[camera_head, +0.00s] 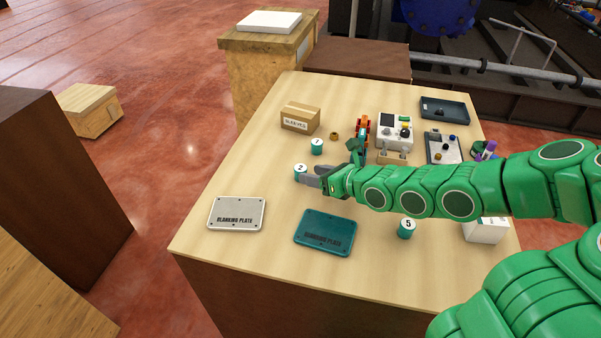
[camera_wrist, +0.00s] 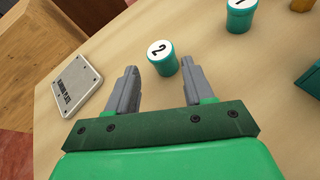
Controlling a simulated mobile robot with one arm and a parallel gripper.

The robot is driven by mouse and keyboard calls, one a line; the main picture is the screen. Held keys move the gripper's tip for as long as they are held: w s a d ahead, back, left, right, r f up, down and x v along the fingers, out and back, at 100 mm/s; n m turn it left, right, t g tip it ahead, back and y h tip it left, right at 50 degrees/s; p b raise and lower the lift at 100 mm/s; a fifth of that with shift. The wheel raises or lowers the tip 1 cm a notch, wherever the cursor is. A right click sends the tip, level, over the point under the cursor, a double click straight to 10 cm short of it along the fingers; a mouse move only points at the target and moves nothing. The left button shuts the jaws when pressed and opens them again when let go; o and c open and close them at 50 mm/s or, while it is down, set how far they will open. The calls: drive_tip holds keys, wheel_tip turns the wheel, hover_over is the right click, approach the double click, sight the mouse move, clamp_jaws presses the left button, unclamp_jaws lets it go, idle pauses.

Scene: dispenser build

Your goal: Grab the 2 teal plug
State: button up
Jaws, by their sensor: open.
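The teal plug marked 2 (camera_head: 300,174) stands upright on the wooden table, label up, left of my gripper (camera_head: 309,177) in the head view. In the wrist view the plug (camera_wrist: 164,64) stands just beyond the fingertips, roughly in line with the gap between them. My gripper (camera_wrist: 158,76) is open and empty, with its two grey fingers apart. Part of the plug's side may be hidden by a finger in the head view.
Teal plug 1 (camera_head: 316,147) stands behind, and teal plug 5 (camera_head: 406,229) stands to the right. A white blanking plate (camera_head: 237,213) and a teal one (camera_head: 325,233) lie in front. A sleeves box (camera_head: 300,118) stands at the back. The table's left edge is near.

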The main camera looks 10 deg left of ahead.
sight(306, 171)
drive_tip(key=shift+w+x, duration=0.2)
drive_tip(key=shift+x, duration=2.55)
drive_tip(key=shift+r, duration=0.1)
drive_tip(key=c, duration=0.8)
